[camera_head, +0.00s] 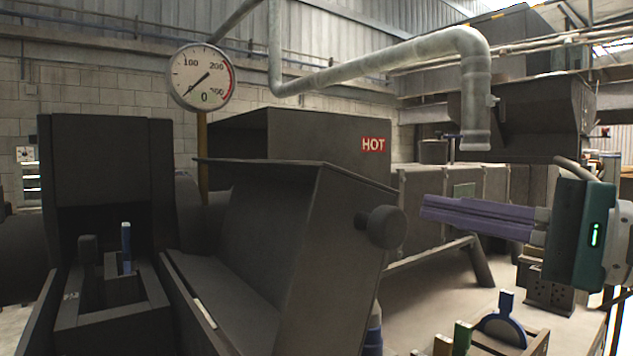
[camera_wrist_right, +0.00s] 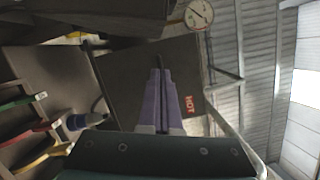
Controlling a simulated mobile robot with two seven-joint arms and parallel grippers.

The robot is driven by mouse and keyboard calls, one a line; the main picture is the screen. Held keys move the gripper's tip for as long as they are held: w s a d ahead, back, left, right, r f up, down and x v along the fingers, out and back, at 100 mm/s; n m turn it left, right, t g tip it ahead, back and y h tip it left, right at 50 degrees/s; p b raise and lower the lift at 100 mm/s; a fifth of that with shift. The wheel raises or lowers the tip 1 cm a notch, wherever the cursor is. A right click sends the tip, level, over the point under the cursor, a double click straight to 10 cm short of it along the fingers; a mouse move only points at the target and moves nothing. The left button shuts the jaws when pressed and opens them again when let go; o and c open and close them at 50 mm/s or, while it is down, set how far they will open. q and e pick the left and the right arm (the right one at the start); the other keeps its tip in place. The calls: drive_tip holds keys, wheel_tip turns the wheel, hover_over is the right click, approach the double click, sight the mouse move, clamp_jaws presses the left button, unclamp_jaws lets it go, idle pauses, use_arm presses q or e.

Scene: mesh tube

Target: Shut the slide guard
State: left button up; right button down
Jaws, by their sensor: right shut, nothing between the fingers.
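The dark guard-like hood (camera_head: 315,250) stands in the middle of the head view, its left-facing side open over a sloping tray; I take it to be the slide guard. A round dark knob (camera_head: 387,228) sticks out from its right side. My right gripper (camera_head: 424,207) comes in from the right with its long purple fingers together and empty. In the picture its tips are just right of the knob; I cannot tell how far apart in depth. The fingers also show in the right wrist view (camera_wrist_right: 160,72), over a dark panel. My left gripper is not in view.
A dark box with a red HOT sign (camera_head: 373,144) stands behind the hood. A gauge (camera_head: 202,77) and a pipe (camera_head: 380,65) are above. A dark machine (camera_head: 107,170) with a blue lever (camera_head: 127,247) is at left. A blue disc handle (camera_head: 503,325) stands at lower right.

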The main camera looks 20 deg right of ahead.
drive_tip(key=shift+w+a+r+p, duration=0.2)
drive_tip(key=shift+a+p, duration=0.4)
drive_tip(key=shift+a, duration=0.25)
drive_tip(key=shift+w+a+r+p, duration=0.1)
drive_tip(key=shift+a+r+p, duration=0.15)
drive_tip(key=shift+a+p, duration=0.5)
drive_tip(key=shift+w+a+r+p, duration=0.2)
drive_tip(key=shift+a+p, duration=0.25)
drive_tip(key=shift+a, duration=0.5)
drive_tip(key=shift+r, duration=0.1)
